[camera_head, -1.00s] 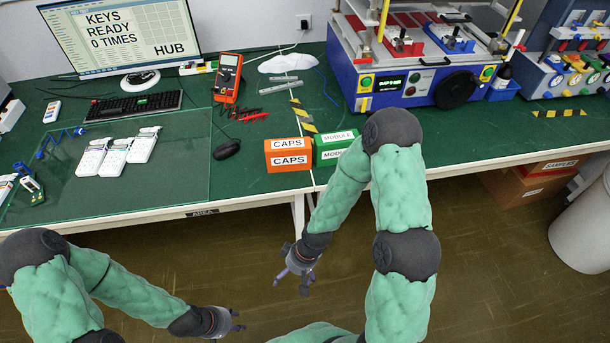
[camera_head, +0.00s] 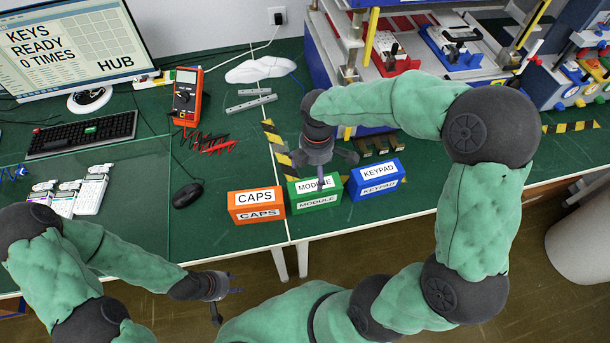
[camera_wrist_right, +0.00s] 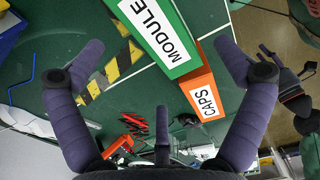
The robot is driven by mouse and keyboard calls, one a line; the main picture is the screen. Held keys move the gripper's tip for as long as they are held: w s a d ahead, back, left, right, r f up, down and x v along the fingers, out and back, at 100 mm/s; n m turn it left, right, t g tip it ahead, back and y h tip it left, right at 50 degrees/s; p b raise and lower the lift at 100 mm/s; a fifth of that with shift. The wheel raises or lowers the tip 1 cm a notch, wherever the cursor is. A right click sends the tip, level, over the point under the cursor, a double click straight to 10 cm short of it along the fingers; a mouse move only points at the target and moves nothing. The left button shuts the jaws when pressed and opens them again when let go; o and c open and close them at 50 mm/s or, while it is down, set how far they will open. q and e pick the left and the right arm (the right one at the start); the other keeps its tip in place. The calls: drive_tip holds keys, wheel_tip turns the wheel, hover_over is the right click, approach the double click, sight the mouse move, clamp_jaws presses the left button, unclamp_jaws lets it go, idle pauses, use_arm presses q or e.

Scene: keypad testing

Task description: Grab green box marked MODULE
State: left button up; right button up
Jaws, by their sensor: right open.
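The green box marked MODULE (camera_head: 314,202) stands near the table's front edge, between the orange CAPS box and the blue KEYPAD box. My right gripper (camera_head: 322,172) hangs just above and behind it, partly covering it in the head view. In the right wrist view the green box (camera_wrist_right: 160,30) shows ahead, between the spread fingers of my right gripper (camera_wrist_right: 165,65), which is open and empty. Whether a finger touches the box cannot be told. My left gripper (camera_head: 229,298) is low in front of the table, away from the boxes; its fingers look apart.
The orange CAPS box (camera_head: 257,206) stands close to the green box's left, the blue KEYPAD box (camera_head: 375,180) to its right. A black mouse (camera_head: 187,195), an orange multimeter (camera_head: 186,97) and red leads (camera_head: 216,146) lie further left. A blue test machine (camera_head: 322,60) stands behind.

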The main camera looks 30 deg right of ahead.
sight(314, 182)
drive_tip(key=shift+w+d+r, duration=0.2)
drive_tip(key=shift+w+r, duration=0.1)
drive_tip(key=shift+r, duration=0.05)
drive_tip(key=shift+f, duration=0.1)
wheel_tip(314, 182, down, 6)
drive_tip(key=shift+r+b, duration=0.25)
drive_tip(key=shift+b, duration=0.8)
drive_tip(key=f+b, duration=0.1)
drive_tip(key=f, duration=0.1)
drive_tip(key=f+b, duration=0.1)
drive_tip(key=f, duration=0.1)
drive_tip(key=shift+w+f, duration=0.2)
drive_tip(key=shift+f, duration=0.2)
use_arm(q)
drive_tip(key=f, duration=0.4)
drive_tip(key=shift+w, duration=0.3)
use_arm(e)
drive_tip(key=c, duration=1.2)
